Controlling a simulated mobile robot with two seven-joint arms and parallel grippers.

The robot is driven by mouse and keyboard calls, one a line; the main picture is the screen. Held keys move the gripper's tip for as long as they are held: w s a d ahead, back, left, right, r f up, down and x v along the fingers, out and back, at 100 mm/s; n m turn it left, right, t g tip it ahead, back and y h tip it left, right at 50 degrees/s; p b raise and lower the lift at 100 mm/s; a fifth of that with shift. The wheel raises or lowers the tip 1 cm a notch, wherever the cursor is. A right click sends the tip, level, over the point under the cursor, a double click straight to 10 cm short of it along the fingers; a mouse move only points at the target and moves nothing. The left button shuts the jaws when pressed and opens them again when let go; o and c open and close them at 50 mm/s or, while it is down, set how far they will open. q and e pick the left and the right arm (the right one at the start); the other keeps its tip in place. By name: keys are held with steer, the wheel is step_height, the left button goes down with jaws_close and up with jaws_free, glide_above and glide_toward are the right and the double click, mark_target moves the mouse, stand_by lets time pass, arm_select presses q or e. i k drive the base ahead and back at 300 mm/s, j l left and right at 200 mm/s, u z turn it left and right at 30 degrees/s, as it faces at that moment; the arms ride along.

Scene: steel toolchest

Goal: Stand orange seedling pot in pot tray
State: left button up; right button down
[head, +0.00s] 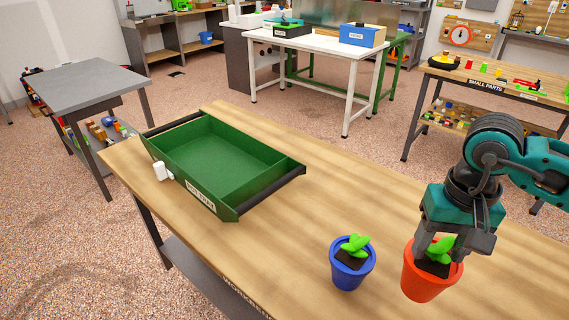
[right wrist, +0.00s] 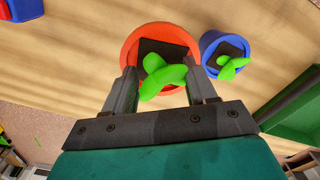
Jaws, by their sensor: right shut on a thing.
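The orange seedling pot (head: 424,282) stands upright at the lower right of the head view, with dark soil and green leaves. My right gripper (head: 440,254) comes down from above and is shut on it, its fingers on either side of the leaves. In the right wrist view the orange pot (right wrist: 160,29) shows between and beyond the fingers (right wrist: 162,76). Whether its base touches the bench is unclear. The green pot tray (head: 205,193) lies on the bench to the left, empty, with a divider inside. My left gripper is not in view.
A blue seedling pot (head: 351,275) stands just left of the orange pot; it also shows in the right wrist view (right wrist: 213,43). Bare wooden bench (head: 310,205) lies between the pots and the tray. A white piece (head: 161,171) sticks out from the tray's front left.

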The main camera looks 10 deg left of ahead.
mark_target(200, 155)
steer(key=k, duration=0.55)
steer(key=u, duration=1.15)
steer(key=i+j+u, duration=0.1)
steer(key=i+u, duration=0.15)
steer(key=i, duration=1.7)
